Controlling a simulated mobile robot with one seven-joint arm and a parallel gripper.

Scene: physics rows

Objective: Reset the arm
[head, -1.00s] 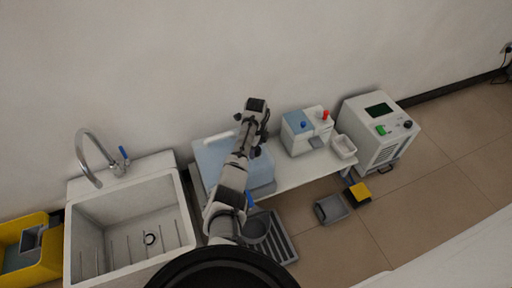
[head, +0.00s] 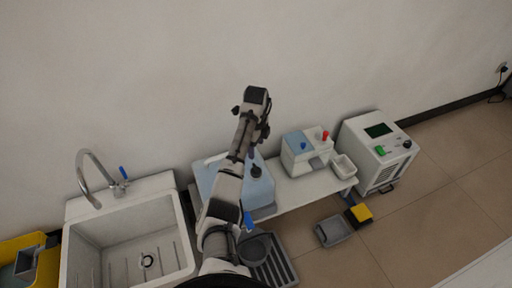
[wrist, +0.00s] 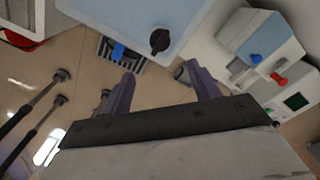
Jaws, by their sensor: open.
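My gripper (wrist: 165,92) shows in the wrist view with its two purple-grey fingers spread apart and nothing between them. In the head view my arm reaches up from the bottom centre, and its wrist end stands raised in front of the wall, above a low white table (head: 290,190). The fingers cannot be made out clearly in the head view. Below the gripper is a light blue box (head: 262,190) with a black knob (head: 256,171) on top; the knob also shows in the wrist view (wrist: 160,40), beyond the fingers and apart from them.
A white sink (head: 120,240) with a tap stands at left, beside a yellow bin (head: 45,270). A white machine (head: 372,150) stands right. A grey dustpan-like tray (head: 333,231) and yellow item (head: 360,213) lie lower.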

